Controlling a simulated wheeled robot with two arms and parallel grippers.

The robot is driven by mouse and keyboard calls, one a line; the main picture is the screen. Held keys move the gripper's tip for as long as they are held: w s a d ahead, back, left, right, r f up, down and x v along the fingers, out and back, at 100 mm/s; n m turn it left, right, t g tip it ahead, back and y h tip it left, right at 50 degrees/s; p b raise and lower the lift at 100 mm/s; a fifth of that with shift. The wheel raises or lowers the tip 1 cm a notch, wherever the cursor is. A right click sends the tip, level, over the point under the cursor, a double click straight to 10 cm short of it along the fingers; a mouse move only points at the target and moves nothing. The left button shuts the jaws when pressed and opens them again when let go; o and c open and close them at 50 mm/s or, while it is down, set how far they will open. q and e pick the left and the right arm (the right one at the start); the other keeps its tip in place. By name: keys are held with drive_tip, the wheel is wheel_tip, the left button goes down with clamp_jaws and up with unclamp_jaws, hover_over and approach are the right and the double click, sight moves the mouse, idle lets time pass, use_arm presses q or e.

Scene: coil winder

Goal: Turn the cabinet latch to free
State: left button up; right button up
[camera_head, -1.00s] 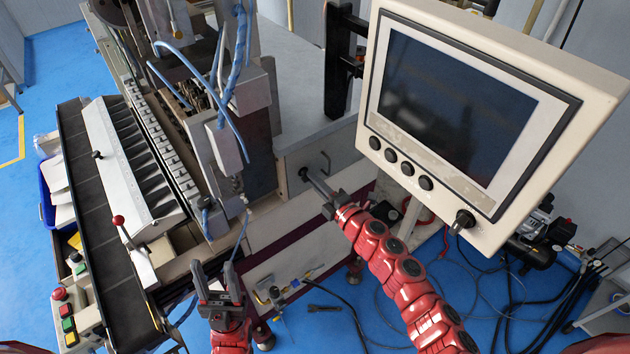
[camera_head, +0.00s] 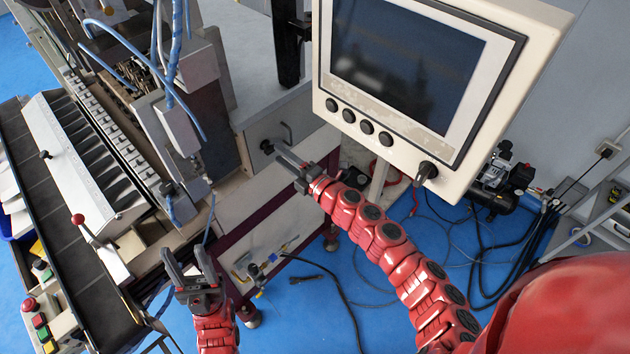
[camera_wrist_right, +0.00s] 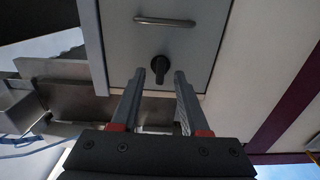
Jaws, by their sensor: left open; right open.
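The cabinet latch is a small black knob (camera_wrist_right: 160,68) on the grey cabinet front (camera_wrist_right: 200,60), below a metal bar handle (camera_wrist_right: 165,21) in the right wrist view. In the head view the latch (camera_head: 267,146) is a dark spot at the tips of my right gripper (camera_head: 284,158). My right gripper (camera_wrist_right: 165,78) is open, its fingers pointing at the latch, one to either side of it in the picture. I cannot tell whether they touch it. My left gripper (camera_head: 188,264) is open and empty, fingers up, in front of the machine.
A large monitor panel (camera_head: 405,70) hangs above and right of my right arm. The conveyor (camera_head: 65,240) and a red-knobbed lever (camera_head: 78,219) are at left. Cables lie on the blue floor (camera_head: 380,290). A grey shelf (camera_head: 590,230) stands at right.

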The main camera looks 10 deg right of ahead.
drive_tip(key=b+v, duration=0.3)
drive_tip(key=v, duration=1.2)
drive_tip(key=shift+b, duration=0.35)
drive_tip(key=shift+s, duration=0.1)
